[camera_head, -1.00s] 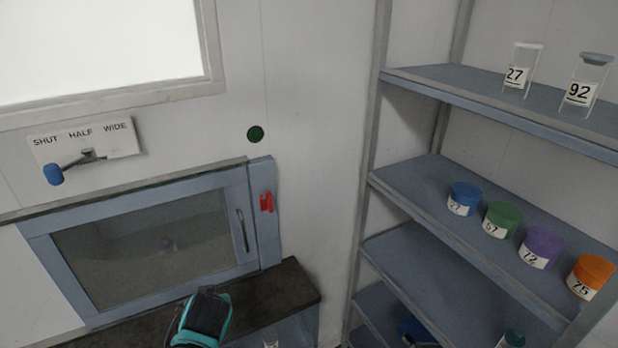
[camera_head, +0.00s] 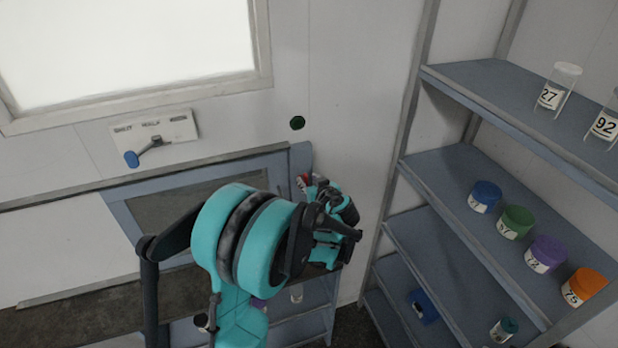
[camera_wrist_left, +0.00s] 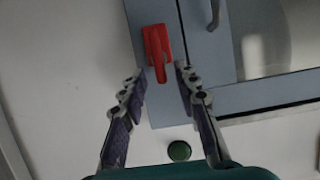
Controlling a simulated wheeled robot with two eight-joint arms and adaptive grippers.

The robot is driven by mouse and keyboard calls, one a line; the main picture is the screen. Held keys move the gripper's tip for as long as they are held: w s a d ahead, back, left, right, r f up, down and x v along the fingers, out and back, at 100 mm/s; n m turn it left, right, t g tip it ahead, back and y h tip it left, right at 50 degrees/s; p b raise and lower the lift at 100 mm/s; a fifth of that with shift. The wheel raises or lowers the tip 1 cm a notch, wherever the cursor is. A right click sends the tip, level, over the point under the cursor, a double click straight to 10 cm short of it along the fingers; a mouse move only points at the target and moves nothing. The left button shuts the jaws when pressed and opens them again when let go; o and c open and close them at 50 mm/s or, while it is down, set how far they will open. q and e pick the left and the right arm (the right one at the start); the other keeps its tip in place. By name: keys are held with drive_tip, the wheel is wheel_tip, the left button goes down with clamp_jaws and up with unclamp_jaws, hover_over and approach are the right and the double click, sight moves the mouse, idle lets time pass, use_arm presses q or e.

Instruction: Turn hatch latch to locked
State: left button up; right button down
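The red hatch latch (camera_wrist_left: 157,50) is on the blue frame beside the hatch door (camera_wrist_left: 212,65) in the left wrist view. Its handle end sits between the tips of my left gripper (camera_wrist_left: 161,73), one finger on each side. The fingers are open, and gaps show between them and the latch. My left arm covers much of the hatch door (camera_head: 215,178). My right gripper is not in view.
A round green button (camera_head: 297,123) is on the wall near the latch. A blue-handled lever (camera_head: 131,159) is on a labelled plate (camera_head: 180,127) at the left. A shelf rack (camera_head: 455,88) with numbered jars stands at the right. A dark worktop (camera_head: 60,325) runs below the hatch.

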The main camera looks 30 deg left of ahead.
use_arm(q)
drive_tip(key=shift+x, duration=1.5)
clamp_jaws()
